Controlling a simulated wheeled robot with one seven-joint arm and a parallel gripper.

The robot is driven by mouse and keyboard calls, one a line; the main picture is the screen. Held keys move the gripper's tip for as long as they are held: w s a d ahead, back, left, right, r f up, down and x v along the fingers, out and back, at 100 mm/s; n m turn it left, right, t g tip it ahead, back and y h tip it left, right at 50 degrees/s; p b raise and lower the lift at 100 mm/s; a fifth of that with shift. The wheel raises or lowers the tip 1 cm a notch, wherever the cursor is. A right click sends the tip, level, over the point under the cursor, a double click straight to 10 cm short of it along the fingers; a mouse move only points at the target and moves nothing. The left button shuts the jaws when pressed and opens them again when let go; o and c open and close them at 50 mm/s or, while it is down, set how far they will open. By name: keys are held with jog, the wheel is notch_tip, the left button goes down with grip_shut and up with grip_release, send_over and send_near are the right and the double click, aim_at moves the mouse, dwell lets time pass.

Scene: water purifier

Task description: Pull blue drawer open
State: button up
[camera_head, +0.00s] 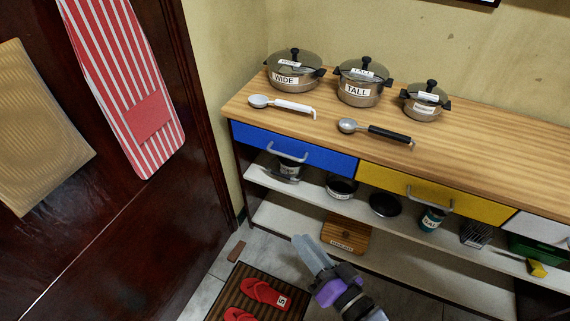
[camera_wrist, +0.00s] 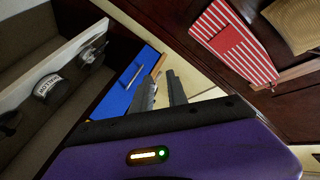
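The blue drawer (camera_head: 325,157) is at the left end of the wooden-topped cabinet, its front flush with the yellow drawer beside it, so it looks closed. Its grey bar handle (camera_head: 287,153) is on the front. In the wrist view the blue drawer (camera_wrist: 117,98) and its handle (camera_wrist: 133,75) show left of the fingers. My gripper (camera_head: 303,240), with a purple body, is low in front of the cabinet, below the blue drawer and apart from its handle. In the wrist view a gap shows between the two fingers (camera_wrist: 163,85), and nothing is between them.
A yellow drawer (camera_head: 434,193) adjoins on the right. Pots and two ladles stand on the wooden top (camera_head: 480,140). Open shelves below hold pans and a wooden board (camera_head: 345,235). A dark door (camera_head: 100,220) is at left; a mat with red slippers (camera_head: 265,294) lies on the floor.

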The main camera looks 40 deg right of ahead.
jog(key=w+d+f+m+t+h+b, duration=0.1)
jog(key=w+d+f+m+h+b, duration=0.35)
jog(key=w+d, duration=0.75)
jog(key=m+b, duration=0.3)
jog(key=m, duration=0.3)
send_near(284, 155)
jog(key=x, duration=0.3)
jog(key=shift+f+p+x, duration=0.15)
jog(key=shift+p+x, duration=0.1)
jog(key=shift+x, duration=1.65)
jog(key=shift+f+p+x, duration=0.15)
jog(key=shift+p+x, duration=0.05)
jog(key=shift+x, duration=1.7)
grip_shut()
